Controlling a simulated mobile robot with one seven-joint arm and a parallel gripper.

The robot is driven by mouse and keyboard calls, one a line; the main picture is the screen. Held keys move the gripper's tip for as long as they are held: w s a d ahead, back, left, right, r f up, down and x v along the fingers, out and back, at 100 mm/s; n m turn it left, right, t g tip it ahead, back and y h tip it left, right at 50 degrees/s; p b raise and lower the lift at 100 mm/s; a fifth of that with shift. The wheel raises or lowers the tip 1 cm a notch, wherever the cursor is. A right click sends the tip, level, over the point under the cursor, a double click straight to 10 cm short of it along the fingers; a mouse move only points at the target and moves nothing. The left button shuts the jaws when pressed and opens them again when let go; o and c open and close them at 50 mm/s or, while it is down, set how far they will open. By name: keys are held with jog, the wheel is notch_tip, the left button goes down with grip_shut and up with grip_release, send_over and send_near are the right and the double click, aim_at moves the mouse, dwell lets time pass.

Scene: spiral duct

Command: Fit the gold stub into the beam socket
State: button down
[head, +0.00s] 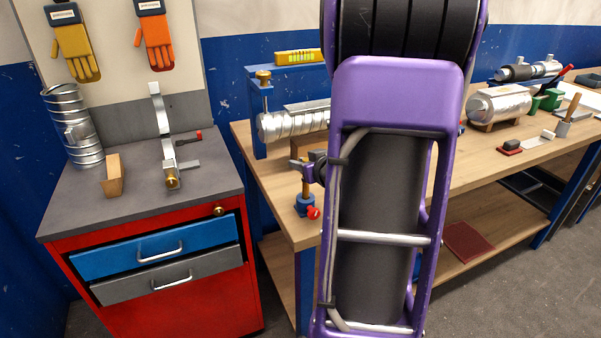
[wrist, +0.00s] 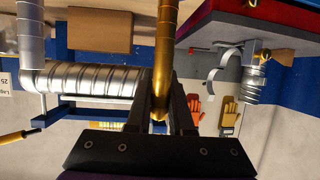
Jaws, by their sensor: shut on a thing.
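In the wrist view my gripper (wrist: 163,94) is shut on a gold stub (wrist: 167,45), a bright gold tube that runs up from between the fingers to the top edge. Its far end is out of frame. In the head view my purple arm hides my gripper and the stub. A blue beam frame (head: 258,110) stands on the bench over the silver spiral duct (head: 292,124). The duct also shows in the wrist view (wrist: 90,80), left of my gripper and apart from it. I cannot pick out the beam socket in either view.
A red cabinet (head: 160,300) with a grey top stands left, carrying a spiral duct piece (head: 75,130), a wooden block (head: 113,178) and a metal strap (head: 160,110). A blue clamp (head: 305,204) sits at the bench corner. A silver cylinder (head: 499,104) lies on the bench at right.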

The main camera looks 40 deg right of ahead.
jog(key=shift+f, duration=0.7)
jog(key=shift+f, duration=0.15)
jog(key=c, duration=0.8)
grip_release()
